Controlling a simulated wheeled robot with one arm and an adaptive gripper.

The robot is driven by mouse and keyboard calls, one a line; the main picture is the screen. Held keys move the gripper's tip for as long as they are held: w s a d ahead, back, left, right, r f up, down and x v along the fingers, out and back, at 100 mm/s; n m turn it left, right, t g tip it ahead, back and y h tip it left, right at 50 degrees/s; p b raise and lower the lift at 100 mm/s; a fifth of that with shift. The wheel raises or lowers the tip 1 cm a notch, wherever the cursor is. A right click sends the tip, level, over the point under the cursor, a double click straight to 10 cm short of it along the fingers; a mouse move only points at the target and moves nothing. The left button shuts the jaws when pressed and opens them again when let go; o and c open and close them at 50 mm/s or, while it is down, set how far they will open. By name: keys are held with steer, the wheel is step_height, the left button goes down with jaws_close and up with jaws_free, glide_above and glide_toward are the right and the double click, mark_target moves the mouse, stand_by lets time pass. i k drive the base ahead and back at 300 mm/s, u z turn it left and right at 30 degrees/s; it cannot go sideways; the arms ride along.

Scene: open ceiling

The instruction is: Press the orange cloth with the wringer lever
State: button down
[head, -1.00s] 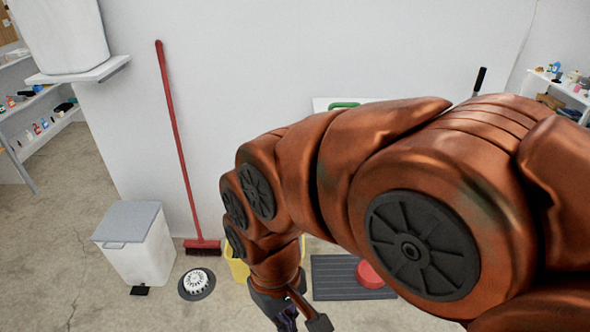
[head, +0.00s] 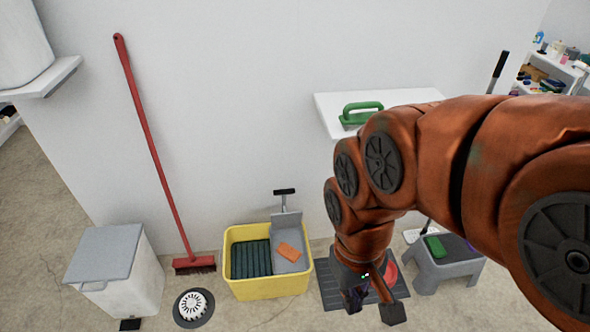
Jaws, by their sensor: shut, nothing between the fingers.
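The orange cloth (head: 289,252) lies on the grey sloped plate (head: 286,232) at the right side of the yellow bucket (head: 270,287). The wringer lever (head: 284,192), with a black crossbar handle, stands upright at the back of that plate. My gripper (head: 354,299) hangs low to the right of the bucket, over the dark mat, apart from the lever and the cloth. It is small and dark here; its fingers look together, with nothing seen in them.
A red broom (head: 152,150) leans on the wall. A white bin (head: 118,275) and a round white brush head (head: 193,305) stand left of the bucket. A dark ribbed mat (head: 328,275) with a red object (head: 387,270) and a grey stool (head: 450,270) are right. A shelf (head: 400,98) holds a green-handled tool (head: 362,112).

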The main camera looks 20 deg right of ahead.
mark_target(285, 220)
steer(key=u, duration=0.25)
steer(key=i, duration=0.85)
steer(key=u, duration=0.65)
